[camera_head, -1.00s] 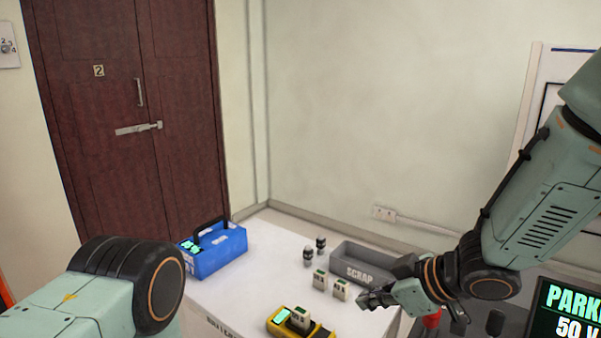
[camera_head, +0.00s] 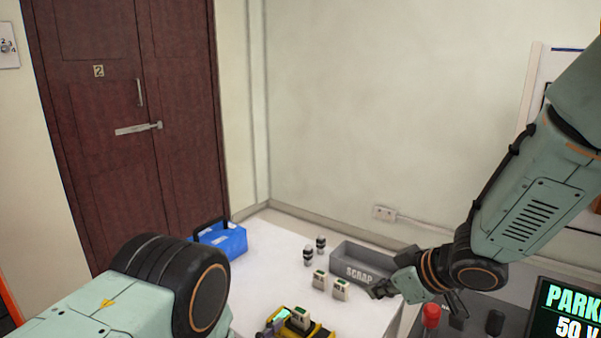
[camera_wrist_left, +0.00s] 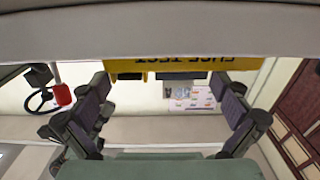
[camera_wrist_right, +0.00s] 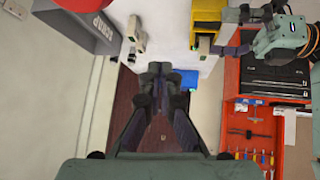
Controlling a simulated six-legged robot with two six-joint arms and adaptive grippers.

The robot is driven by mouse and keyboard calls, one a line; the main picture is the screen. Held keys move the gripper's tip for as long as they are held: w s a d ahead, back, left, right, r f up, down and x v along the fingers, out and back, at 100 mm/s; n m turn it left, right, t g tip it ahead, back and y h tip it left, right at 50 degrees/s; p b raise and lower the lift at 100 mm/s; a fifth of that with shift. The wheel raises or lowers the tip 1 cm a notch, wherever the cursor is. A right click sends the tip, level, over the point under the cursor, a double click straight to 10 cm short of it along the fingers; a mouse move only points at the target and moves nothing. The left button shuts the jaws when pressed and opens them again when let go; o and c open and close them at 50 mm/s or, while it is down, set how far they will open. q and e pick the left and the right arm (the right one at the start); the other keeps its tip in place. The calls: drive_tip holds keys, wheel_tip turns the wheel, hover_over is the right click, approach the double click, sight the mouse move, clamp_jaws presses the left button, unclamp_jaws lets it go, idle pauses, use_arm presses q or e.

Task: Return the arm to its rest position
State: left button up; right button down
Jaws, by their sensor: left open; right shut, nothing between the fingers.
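My right gripper (camera_head: 381,291) hangs in front of the grey scrap bin (camera_head: 362,270), near two small pale blocks on the white table. In the right wrist view its fingers (camera_wrist_right: 160,72) are together with nothing between them. My left arm's big joint fills the lower left of the head view. My left gripper (camera_wrist_left: 165,105) is open in the left wrist view, its fingers wide apart and empty. The right wrist view shows my left arm at the upper right, near the yellow tester (camera_wrist_right: 206,14).
A blue toolbox (camera_head: 228,240) stands at the table's left. Two dark-topped cylinders (camera_head: 314,250) stand behind the blocks (camera_head: 319,280). A yellow tester (camera_head: 318,331) carries a pale block at the front. A panel with a red knob (camera_head: 431,316) and a screen (camera_head: 570,305) lie at right.

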use_arm(q)
drive_tip(key=shift+s+a, duration=0.4)
drive_tip(key=shift+s, duration=0.05)
drive_tip(key=shift+s+a, duration=0.2)
drive_tip(key=shift+s, duration=0.15)
use_arm(e)
drive_tip(key=w+d+f+m+h, duration=0.2)
drive_tip(key=w+d+m+h, duration=0.45)
drive_tip(key=m, duration=0.45)
use_arm(q)
drive_tip(key=shift+s+a, duration=0.2)
drive_tip(key=shift+s, duration=0.05)
drive_tip(key=shift+s+a, duration=0.3)
drive_tip(key=shift+s, duration=0.05)
drive_tip(key=v, duration=0.3)
drive_tip(key=shift+s+a, duration=0.15)
drive_tip(key=shift+s, duration=0.25)
use_arm(e)
drive_tip(key=s+a+m+g+y, duration=0.2)
drive_tip(key=a+m+g, duration=0.1)
drive_tip(key=a+m, duration=0.3)
drive_tip(key=s+a+m+g+y, duration=0.2)
drive_tip(key=a+m+g, duration=0.2)
drive_tip(key=a+m, duration=0.2)
drive_tip(key=shift+a, duration=0.45)
use_arm(q)
drive_tip(key=shift+w, duration=0.15)
use_arm(e)
drive_tip(key=shift+r+y, duration=0.1)
drive_tip(key=shift+y, duration=0.15)
